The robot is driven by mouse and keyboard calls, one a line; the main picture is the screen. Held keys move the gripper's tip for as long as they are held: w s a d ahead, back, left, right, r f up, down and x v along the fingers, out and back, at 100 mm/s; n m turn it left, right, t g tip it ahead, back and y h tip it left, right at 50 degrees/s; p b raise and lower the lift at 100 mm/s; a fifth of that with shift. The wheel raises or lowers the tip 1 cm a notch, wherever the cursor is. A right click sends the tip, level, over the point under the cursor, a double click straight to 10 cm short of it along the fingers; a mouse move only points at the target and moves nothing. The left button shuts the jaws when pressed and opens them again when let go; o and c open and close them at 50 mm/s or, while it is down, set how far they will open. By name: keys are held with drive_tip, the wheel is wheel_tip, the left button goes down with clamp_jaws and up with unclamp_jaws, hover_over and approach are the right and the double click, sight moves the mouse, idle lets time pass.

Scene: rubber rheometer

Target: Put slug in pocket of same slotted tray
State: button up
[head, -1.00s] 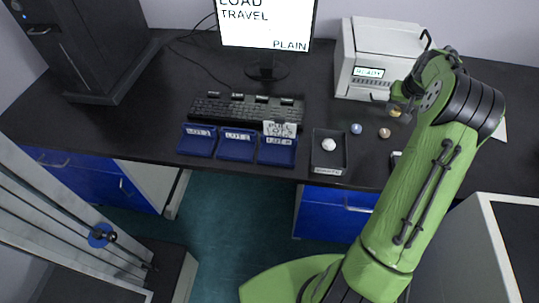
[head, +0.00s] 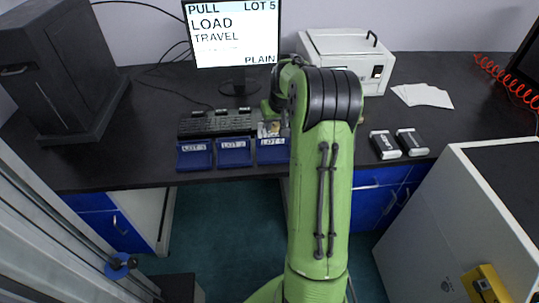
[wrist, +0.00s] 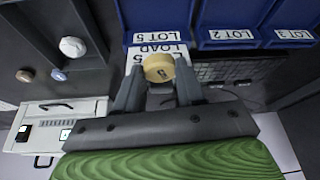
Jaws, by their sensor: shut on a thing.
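My gripper (wrist: 158,82) is shut on a round tan slug (wrist: 158,67) marked with a dark figure, apparently 5. In the wrist view the slug is in front of a white card (wrist: 140,52) reading LOAD, beside the blue LOT 5 tray (wrist: 155,14). Blue trays LOT 2 (wrist: 232,18) and LOT 3 (wrist: 292,18) stand beside it. In the head view the row reads LOT 3 (head: 194,158), LOT 2 (head: 235,154), LOT 5 (head: 272,152). My arm partly hides the gripper there. I cannot tell how high the slug is.
In the wrist view a white slug (wrist: 72,47) sits in a dark tray, with blue-grey (wrist: 56,74) and brown (wrist: 25,75) slugs beside it. The head view shows a keyboard (head: 205,122), a monitor (head: 232,35), a white machine (head: 345,62) and two dark boxes (head: 412,142).

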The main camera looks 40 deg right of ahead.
sight(273, 153)
wheel_tip(273, 153, down, 11)
drive_tip(key=shift+a+f+b, duration=0.1)
drive_tip(key=shift+f+b, duration=0.05)
drive_tip(key=shift+b, duration=1.05)
drive_tip(key=o, duration=1)
